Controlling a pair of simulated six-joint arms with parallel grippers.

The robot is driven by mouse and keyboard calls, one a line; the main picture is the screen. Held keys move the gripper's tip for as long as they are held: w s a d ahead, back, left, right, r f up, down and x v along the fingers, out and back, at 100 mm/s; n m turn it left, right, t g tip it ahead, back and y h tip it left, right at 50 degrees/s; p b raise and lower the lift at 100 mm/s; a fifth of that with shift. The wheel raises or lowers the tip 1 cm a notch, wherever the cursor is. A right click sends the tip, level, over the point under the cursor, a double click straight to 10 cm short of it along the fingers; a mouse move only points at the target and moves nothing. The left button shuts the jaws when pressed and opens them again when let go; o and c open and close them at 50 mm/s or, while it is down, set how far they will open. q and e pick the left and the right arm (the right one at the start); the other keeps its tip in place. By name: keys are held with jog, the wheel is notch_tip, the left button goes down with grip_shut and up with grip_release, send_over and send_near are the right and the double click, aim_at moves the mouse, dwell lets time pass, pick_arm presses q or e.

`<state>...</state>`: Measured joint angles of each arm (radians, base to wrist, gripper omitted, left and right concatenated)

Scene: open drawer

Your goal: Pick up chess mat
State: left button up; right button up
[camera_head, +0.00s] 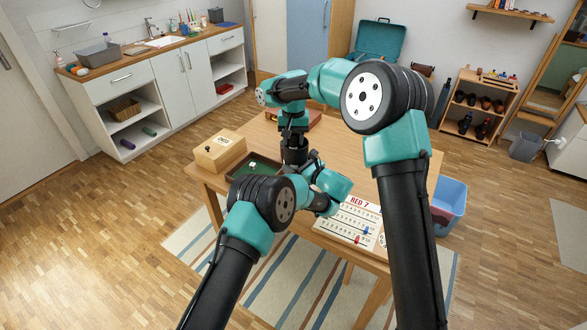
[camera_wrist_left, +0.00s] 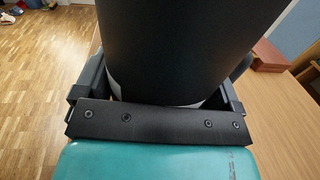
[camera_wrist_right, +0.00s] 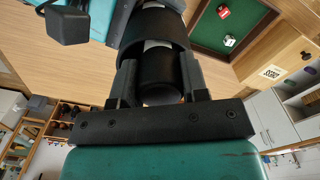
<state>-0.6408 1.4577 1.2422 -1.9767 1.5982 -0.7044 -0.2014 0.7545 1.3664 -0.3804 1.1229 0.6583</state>
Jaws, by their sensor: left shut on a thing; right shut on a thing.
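The chess mat appears as a dark roll (camera_head: 294,153) standing roughly upright above the table. My right gripper (camera_head: 293,128) comes down on it from above. My left gripper (camera_head: 312,162) reaches it from the lower right, below the right one. In the left wrist view the black roll (camera_wrist_left: 190,45) fills the space between the fingers, with a pale band near its lower edge. In the right wrist view the dark roll (camera_wrist_right: 160,68) lies between the shut fingers. Both grippers are shut on it. Its pattern is not visible, and its lower end is unclear.
The wooden table (camera_head: 405,165) holds a light wooden box (camera_head: 220,151), a green-lined dice tray (camera_head: 240,171), a white RED 7 score board (camera_head: 345,228) and a reddish-brown box (camera_wrist_left: 269,55). A blue bin (camera_head: 450,195) stands at the table's right. A striped rug (camera_head: 290,290) lies below.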

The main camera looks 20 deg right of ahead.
grip_shut()
jog(key=shift+r, duration=0.15)
notch_tip(320, 180, up, 28)
dwell(0.6)
dwell(0.4)
jog(key=shift+f, duration=0.4)
dwell(0.5)
pick_arm(q)
jog(key=o, duration=0.7)
